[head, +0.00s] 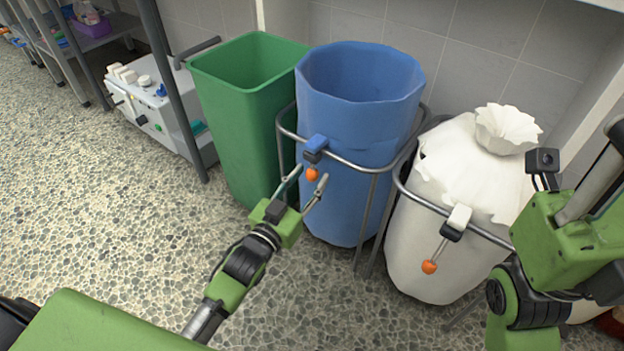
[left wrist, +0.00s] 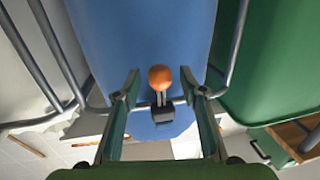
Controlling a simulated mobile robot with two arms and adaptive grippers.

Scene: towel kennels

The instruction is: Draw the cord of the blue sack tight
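The blue sack (head: 350,120) hangs in a metal hoop stand with its mouth wide open. A blue and black cord lock (head: 315,147) sits on the front of the hoop, with an orange ball (head: 312,174) hanging just below it. My left gripper (head: 308,185) is open in front of the sack, its fingers on either side of the ball. In the left wrist view the ball (left wrist: 160,77) shows between the two spread fingers, with a gap on each side. My right arm is at the right edge; its fingers do not show.
A green bin (head: 235,120) stands left of the blue sack. A white sack (head: 450,200) with a gathered neck and its own orange ball (head: 429,267) stands to the right. A grey cart (head: 150,110) and shelving are at the left. The floor in front is clear.

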